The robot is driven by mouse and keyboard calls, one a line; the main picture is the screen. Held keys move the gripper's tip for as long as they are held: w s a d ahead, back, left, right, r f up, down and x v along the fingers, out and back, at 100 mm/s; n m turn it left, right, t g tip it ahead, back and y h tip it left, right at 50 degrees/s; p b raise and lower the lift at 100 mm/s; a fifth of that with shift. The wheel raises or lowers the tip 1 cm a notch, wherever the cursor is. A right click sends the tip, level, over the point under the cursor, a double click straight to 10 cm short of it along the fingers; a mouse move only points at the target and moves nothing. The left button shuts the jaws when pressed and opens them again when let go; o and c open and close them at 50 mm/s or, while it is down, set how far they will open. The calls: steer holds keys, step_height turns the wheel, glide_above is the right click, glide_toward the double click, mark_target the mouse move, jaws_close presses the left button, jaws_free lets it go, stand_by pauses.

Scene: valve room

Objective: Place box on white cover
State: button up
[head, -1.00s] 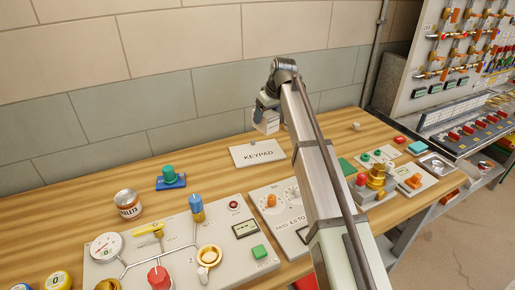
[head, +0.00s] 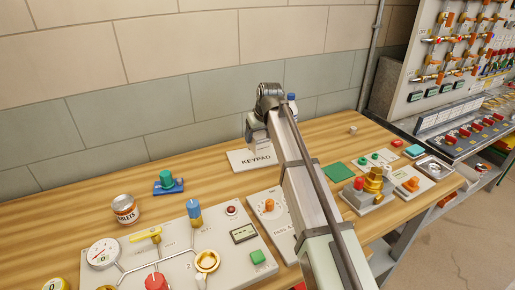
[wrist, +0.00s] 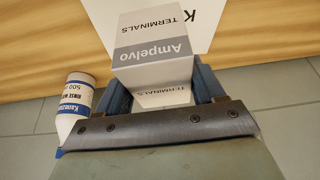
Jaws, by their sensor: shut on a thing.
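The box (wrist: 152,50) is white and grey, with "Ampelvo TERMINALS" printed on it. My gripper (wrist: 160,88) is shut on it, with a blue finger at each side. In the head view my gripper (head: 256,128) hangs at the back of the bench, above the white cover. The white cover (head: 238,160) is a flat plate marked "KEYPAD" lying on the wood; my arm and the box hide part of it. It also shows beyond the box in the wrist view (wrist: 190,18). I see no contact between box and cover, but the exact gap is unclear.
A white bottle (wrist: 77,108) with a blue label stands left of my gripper in the wrist view. A blue-and-green valve piece (head: 168,182), a can (head: 125,209) and a valve panel (head: 185,250) are on the left. The tiled wall (head: 150,115) is close behind.

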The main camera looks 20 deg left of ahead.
steer(key=shift+f, duration=2.75)
steer(key=shift+f, duration=0.1)
steer(key=o, duration=1.1)
steer(key=shift+o, duration=0.2)
steer(key=v, duration=1.2)
